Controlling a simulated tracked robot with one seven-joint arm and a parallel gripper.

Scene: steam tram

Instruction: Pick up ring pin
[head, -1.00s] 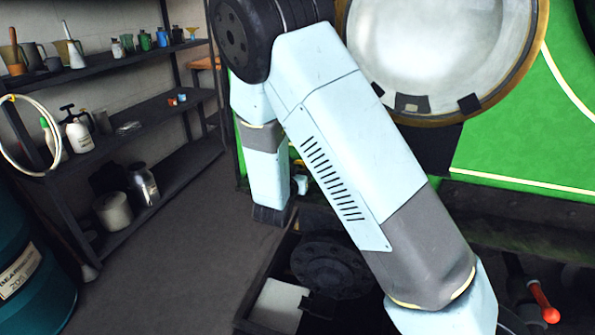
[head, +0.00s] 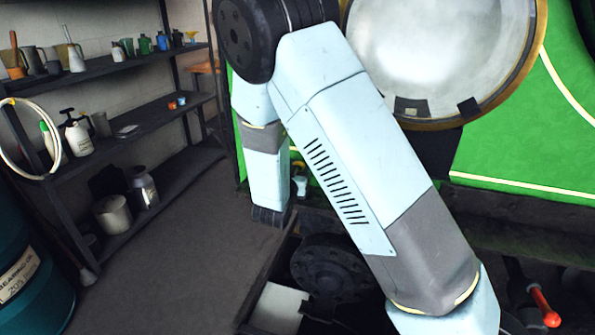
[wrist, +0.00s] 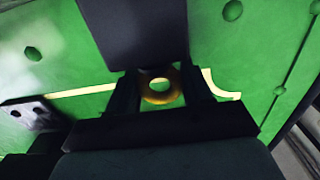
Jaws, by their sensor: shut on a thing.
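The ring pin (wrist: 145,92) shows in the wrist view as a brass-coloured ring with a round hole, seen between the two dark fingers of my gripper (wrist: 160,88). My gripper is shut on it. Only the ring shows; any shank of the pin is hidden. Behind the ring are a green riveted panel and a pale yellow stripe. In the head view my arm crosses the middle of the picture, and neither the gripper nor the ring pin can be made out there.
Green bodywork (head: 520,150) with a large round pale door (head: 440,50) fills the right. A red-tipped lever (head: 543,305) is at lower right. Shelves (head: 120,140) with bottles and pots stand left, beside a teal drum (head: 30,270). Open floor (head: 160,270) lies between.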

